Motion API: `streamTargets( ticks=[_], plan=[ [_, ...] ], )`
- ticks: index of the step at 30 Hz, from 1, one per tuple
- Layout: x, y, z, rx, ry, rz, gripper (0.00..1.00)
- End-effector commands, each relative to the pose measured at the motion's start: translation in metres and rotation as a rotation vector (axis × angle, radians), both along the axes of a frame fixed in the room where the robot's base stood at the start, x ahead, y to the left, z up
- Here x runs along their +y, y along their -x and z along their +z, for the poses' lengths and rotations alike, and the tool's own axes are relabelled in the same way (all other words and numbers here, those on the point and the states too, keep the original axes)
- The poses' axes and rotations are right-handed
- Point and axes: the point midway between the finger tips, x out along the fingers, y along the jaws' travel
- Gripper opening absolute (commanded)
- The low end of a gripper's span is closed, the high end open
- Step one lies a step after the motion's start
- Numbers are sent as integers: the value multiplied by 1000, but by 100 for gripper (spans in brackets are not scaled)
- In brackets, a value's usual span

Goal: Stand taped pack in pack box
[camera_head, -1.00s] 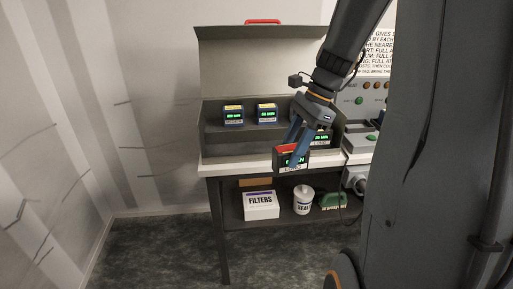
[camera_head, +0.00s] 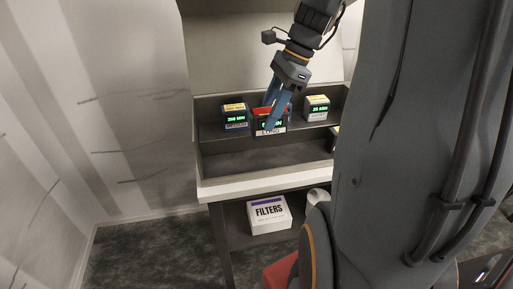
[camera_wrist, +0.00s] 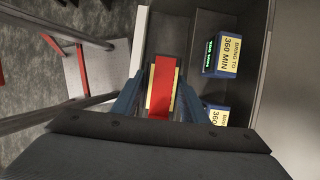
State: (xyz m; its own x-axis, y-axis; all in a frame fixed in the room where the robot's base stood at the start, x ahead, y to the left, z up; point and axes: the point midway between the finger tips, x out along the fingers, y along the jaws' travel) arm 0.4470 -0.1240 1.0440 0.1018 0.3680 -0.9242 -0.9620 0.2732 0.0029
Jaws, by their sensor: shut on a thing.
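The taped pack (camera_head: 270,131) is dark, with red tape on top, a green display and a white label reading LONG. It is upright in my gripper (camera_head: 273,111), whose blue fingers are shut on it. In the wrist view its red and cream top (camera_wrist: 163,85) sits between the fingers of my gripper (camera_wrist: 158,92). The open grey pack box (camera_head: 262,165) stands on the bench with its lid raised. The held pack appears over the box, in front of the back ledge; I cannot tell whether its hidden base touches anything.
A yellow-topped pack (camera_head: 235,120) stands on the ledge left of the held pack, another (camera_head: 316,110) to the right. The wrist view shows two packs (camera_wrist: 222,55) beside the held one. The box's front floor is bare. A FILTERS box (camera_head: 268,216) sits on the shelf below.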

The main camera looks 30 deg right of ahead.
Motion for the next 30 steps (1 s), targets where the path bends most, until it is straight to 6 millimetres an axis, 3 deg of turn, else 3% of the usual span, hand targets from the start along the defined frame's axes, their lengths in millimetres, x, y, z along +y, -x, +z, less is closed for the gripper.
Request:
streamTargets(
  ticks=[5, 12, 30],
  plan=[
    [-3, 1, -10, 2, -2, -6, 0],
    [-3, 2, -50, 3, -1, -7, 0],
    [-2, 1, -100, 0, 1, -4, 0]
  ],
)
